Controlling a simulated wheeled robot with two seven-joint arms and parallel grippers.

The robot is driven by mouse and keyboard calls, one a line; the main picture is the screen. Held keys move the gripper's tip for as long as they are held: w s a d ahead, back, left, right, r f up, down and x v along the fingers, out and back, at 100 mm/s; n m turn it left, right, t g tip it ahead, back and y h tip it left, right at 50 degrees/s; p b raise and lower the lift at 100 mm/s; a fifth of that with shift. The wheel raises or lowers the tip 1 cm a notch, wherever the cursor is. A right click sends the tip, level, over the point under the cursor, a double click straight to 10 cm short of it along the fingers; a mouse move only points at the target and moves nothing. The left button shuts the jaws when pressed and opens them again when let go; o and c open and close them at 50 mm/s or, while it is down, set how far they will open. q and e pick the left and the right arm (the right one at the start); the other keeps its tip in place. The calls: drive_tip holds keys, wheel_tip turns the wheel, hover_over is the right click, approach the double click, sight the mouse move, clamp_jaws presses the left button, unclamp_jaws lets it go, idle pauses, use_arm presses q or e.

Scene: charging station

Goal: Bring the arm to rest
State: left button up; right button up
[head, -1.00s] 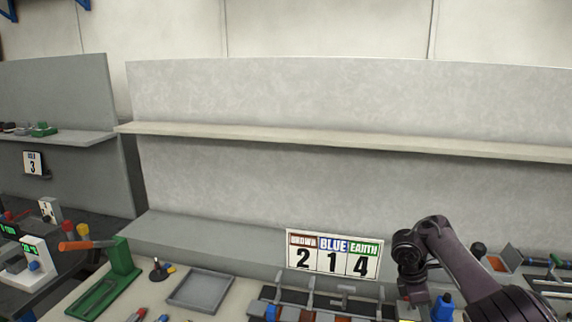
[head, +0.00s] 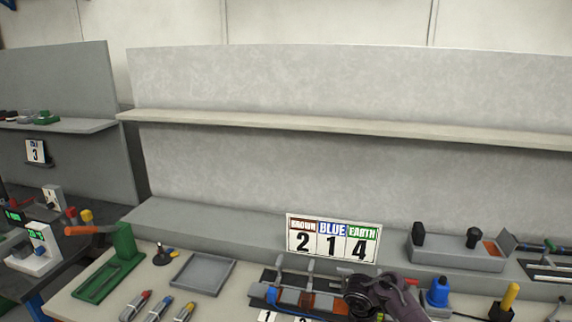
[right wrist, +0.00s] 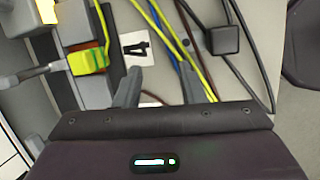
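My right arm shows in the head view at the bottom, right of centre, in front of the terminal block (head: 290,297); its fingertips are hidden there. In the right wrist view my right gripper (right wrist: 160,72) is open, its two grey fingers apart with nothing held between them. Blue and yellow cables run below and beyond the fingers. A yellow-green plug (right wrist: 88,60) sits in the block to the left of the fingers, beside a card with a 4 (right wrist: 136,47). My left gripper is in neither view.
A sign reading BROWN 2, BLUE 1, EARTH 4 (head: 332,240) stands behind the block. An empty grey tray (head: 202,273), a green stand (head: 112,265) and several tools lie left. A blue plug (head: 438,292) and a grey box (head: 457,254) are right.

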drive_tip(key=s+a+f, duration=0.1)
drive_tip(key=s+a, duration=0.1)
drive_tip(key=s+a+f+m+y, duration=0.1)
drive_tip(key=s+a, duration=0.1)
drive_tip(key=s+a+f+m+t, duration=0.1)
drive_tip(key=s+a, duration=0.1)
drive_tip(key=s, duration=0.1)
drive_tip(key=shift+y, duration=0.3)
drive_tip(key=s+d+r+m+y, duration=0.1)
drive_tip(key=s+r+m, duration=0.25)
drive_tip(key=s, duration=0.45)
drive_tip(key=s+d+r+m+t, duration=0.1)
drive_tip(key=s+r+m, duration=0.2)
drive_tip(key=s+r, duration=0.35)
drive_tip(key=s+d+r+m+y, duration=0.1)
drive_tip(key=s+r+m, duration=0.25)
drive_tip(key=s, duration=0.55)
wheel_tip(320, 180, down, 30)
drive_tip(key=s+f+g, duration=0.1)
drive_tip(key=s+d+f+b, duration=0.1)
drive_tip(key=s+f, duration=0.9)
drive_tip(key=s+d+f+g, duration=0.1)
drive_tip(key=s+d+f, duration=0.1)
drive_tip(key=s+f, duration=0.8)
drive_tip(key=shift+d+b, duration=0.3)
drive_tip(key=shift+b, duration=0.05)
drive_tip(key=shift+s, duration=0.15)
